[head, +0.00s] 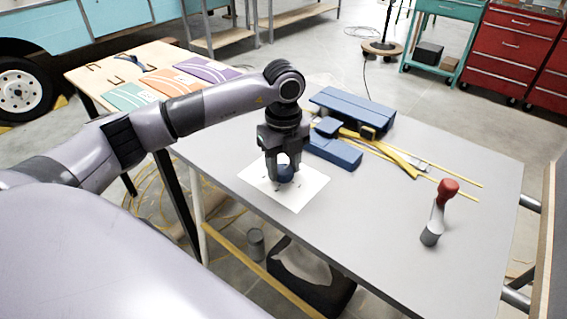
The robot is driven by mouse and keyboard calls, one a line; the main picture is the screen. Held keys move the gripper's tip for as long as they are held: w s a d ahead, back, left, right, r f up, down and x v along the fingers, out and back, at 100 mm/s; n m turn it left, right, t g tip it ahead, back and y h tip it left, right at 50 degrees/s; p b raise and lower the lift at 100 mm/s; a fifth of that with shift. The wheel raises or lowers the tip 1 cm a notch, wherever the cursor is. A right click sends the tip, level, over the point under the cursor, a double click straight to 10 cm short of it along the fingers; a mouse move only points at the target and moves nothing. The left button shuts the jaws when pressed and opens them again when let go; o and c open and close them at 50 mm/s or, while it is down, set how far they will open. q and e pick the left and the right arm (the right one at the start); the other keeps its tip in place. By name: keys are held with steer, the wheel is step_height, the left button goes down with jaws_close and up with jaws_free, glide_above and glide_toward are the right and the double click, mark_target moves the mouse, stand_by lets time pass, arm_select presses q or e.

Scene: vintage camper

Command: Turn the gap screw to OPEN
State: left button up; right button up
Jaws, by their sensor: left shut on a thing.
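The gap screw appears to be the dark blue round knob (285,173) on a white sheet (304,196) with small dark marks, on the grey table. My left gripper (284,176) points down over the sheet, its fingers closed around the knob. The fingers hide part of the knob, and the marks are too small to read. My right gripper is not in view.
Blue blocks (352,107) with yellow straps (400,160) lie behind and right of the sheet. A second table (95,75) with coloured sheets is at left. The grey table's front middle (360,225) is clear.

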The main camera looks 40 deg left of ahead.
mark_target(283, 170)
arm_select(q)
steer(key=shift+r, duration=0.1)
steer(key=o, duration=1.1)
steer(key=shift+c, duration=0.2)
steer(key=shift+r, duration=3.55)
steer(key=shift+s, duration=0.1)
